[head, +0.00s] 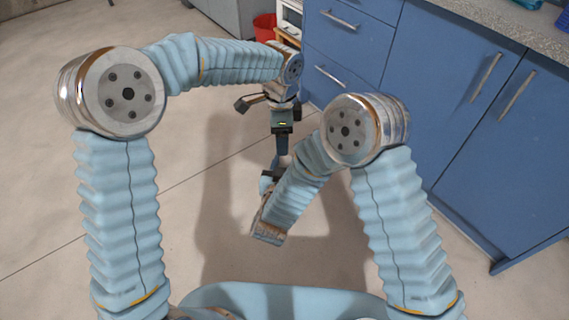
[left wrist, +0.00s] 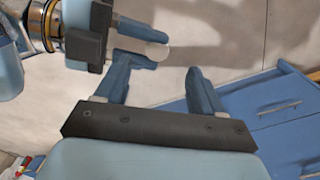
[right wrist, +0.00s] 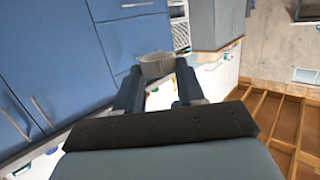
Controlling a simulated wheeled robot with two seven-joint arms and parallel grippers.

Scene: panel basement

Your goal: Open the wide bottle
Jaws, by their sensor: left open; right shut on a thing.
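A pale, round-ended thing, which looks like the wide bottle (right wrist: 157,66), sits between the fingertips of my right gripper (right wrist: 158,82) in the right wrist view. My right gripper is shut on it. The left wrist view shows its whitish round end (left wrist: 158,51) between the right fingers. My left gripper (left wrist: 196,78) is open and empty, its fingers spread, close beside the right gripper. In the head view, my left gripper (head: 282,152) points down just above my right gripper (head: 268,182). The bottle is mostly hidden there, and whether its lid is on cannot be told.
Blue cabinets (head: 450,110) with a grey speckled worktop (head: 500,25) stand on the right. A red bucket (head: 265,27) and a grey cabinet (head: 228,14) are at the back. The pale floor (head: 60,210) on the left is clear.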

